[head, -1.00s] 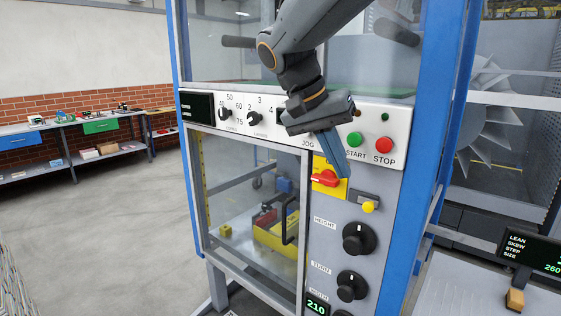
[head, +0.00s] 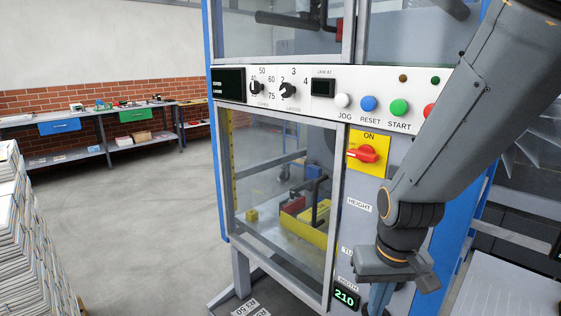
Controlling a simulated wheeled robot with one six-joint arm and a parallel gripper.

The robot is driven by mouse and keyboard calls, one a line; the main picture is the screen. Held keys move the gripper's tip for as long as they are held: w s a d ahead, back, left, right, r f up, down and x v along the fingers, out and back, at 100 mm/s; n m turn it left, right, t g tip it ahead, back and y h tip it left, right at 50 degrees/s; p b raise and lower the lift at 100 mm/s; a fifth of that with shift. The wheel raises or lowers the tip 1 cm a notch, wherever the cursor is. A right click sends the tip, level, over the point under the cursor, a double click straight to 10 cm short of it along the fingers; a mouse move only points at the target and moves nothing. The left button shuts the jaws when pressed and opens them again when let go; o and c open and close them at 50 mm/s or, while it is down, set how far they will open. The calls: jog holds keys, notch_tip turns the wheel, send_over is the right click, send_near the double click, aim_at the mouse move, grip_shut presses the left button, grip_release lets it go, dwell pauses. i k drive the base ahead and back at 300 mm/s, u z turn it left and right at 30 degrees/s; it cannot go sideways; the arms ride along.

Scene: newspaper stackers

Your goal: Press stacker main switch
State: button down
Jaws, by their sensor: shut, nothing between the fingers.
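The stacker's red rotary switch (head: 367,153) sits on a yellow plate (head: 369,137) marked ON, on the grey front panel. Its handle lies roughly level, pointing left. Above it are the white JOG button (head: 342,101), the blue RESET button (head: 368,103) and the green START button (head: 398,107). The red button (head: 429,109) is partly behind my arm. My gripper (head: 378,300) is shut and empty, pointing down low in front of the panel, well below and apart from the red switch. My arm and gripper hide the panel's height and turn knobs.
The glazed door (head: 280,195) is left of the switch, with a yellow bin (head: 306,228) behind it. A width display (head: 344,297) reads 210 beside my gripper. Newspaper stacks (head: 30,235) stand at the far left. The floor (head: 140,210) between is clear.

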aim_at(366, 153)
jog(key=k, duration=1.25)
jog(key=u, duration=0.75)
jog(key=i, duration=1.05)
jog(key=z, duration=0.55)
